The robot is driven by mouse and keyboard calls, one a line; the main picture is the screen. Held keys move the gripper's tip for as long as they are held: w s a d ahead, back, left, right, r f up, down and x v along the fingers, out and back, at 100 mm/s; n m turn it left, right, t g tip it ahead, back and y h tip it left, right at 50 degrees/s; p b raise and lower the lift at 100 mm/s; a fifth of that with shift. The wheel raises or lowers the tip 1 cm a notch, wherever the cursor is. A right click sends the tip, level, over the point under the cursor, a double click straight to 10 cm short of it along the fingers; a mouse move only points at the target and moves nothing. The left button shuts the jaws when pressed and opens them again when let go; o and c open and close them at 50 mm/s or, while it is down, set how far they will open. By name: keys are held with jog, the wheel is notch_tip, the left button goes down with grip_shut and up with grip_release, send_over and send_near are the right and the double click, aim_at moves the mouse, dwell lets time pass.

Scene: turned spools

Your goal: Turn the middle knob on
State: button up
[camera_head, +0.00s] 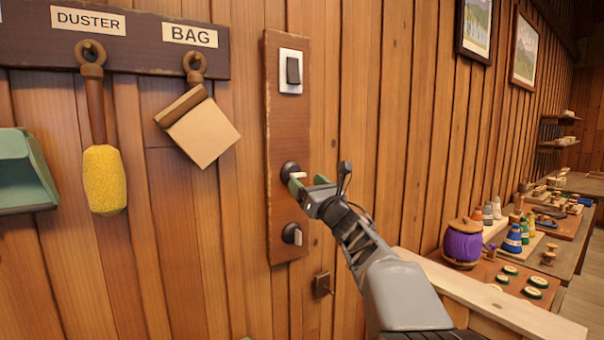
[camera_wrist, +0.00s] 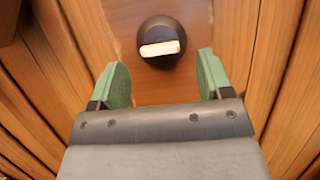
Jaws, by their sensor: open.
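The middle knob (camera_head: 291,171) is a dark round knob with a pale bar, on a tall wooden board (camera_head: 287,128) fixed to the wall. In the wrist view the knob (camera_wrist: 161,42) is just beyond and between my fingertips, its pale bar lying nearly level. My gripper (camera_head: 309,185) has green finger pads and is open in front of the knob, partly covering it in the head view. In the wrist view my gripper (camera_wrist: 160,80) spans wider than the knob, with no contact seen. A black rocker switch (camera_head: 292,71) is above, and a lower knob (camera_head: 292,234) below.
A duster (camera_head: 103,178) and a bag (camera_head: 204,132) hang from a labelled rail (camera_head: 140,50) at the left, beside a green dustpan (camera_head: 25,175). A purple pot (camera_head: 463,243) and several small items stand on benches at the right. A small wooden block (camera_head: 322,285) is low on the wall.

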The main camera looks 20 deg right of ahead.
aim_at(297, 174)
jog(key=shift+p+x, duration=0.4)
jog(key=shift+x, duration=1.05)
jog(key=c, duration=0.9)
